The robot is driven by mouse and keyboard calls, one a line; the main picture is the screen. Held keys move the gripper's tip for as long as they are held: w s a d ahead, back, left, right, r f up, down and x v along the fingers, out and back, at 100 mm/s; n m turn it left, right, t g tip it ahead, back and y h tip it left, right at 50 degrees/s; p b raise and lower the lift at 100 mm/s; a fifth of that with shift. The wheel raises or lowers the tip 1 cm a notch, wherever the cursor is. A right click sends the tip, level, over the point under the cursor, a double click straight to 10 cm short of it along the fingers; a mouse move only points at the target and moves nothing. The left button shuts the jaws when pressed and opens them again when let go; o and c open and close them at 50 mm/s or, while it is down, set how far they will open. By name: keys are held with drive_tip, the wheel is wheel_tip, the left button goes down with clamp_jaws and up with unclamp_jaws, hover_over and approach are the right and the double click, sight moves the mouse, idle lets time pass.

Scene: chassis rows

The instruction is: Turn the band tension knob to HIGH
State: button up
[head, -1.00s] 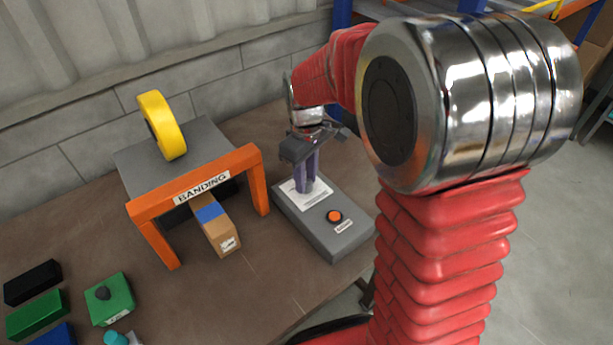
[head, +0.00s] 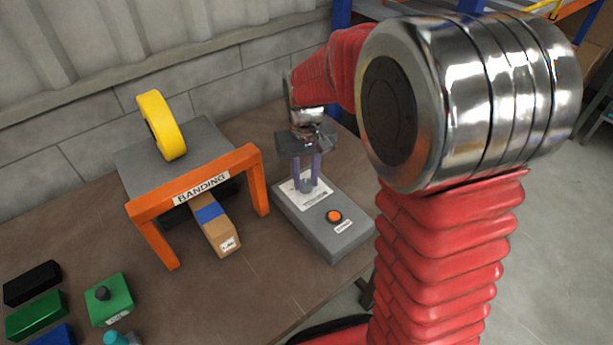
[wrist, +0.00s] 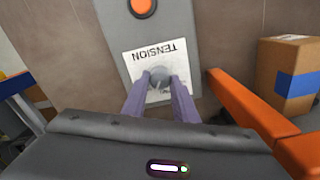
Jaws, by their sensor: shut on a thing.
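The grey tension knob (wrist: 159,76) stands on a white label (wrist: 139,62) marked TENSION, on top of a grey control box (head: 322,228). My gripper (wrist: 160,84) points down from above with its two purple fingers on either side of the knob, shut on it. In the head view my gripper (head: 307,182) stands over the label at the far end of the box. The scale marks around the knob are too small or covered to read, so I cannot tell its setting.
An orange button (head: 334,216) sits on the same box. To its left stands the orange BANDING frame (head: 258,180) with a cardboard box (head: 222,238) under it and a yellow roll (head: 161,125) on top. Green, black and blue blocks lie at the lower left.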

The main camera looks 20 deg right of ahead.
sight(306, 181)
drive_tip(key=shift+d+m, duration=0.1)
drive_tip(key=shift+m, duration=1.3)
drive_tip(key=shift+w, duration=0.1)
drive_tip(key=shift+r, duration=0.1)
drive_tip(key=o, duration=1.1)
drive_tip(key=shift+c, duration=0.2)
wheel_tip(306, 181, up, 14)
drive_tip(key=shift+f, duration=0.2)
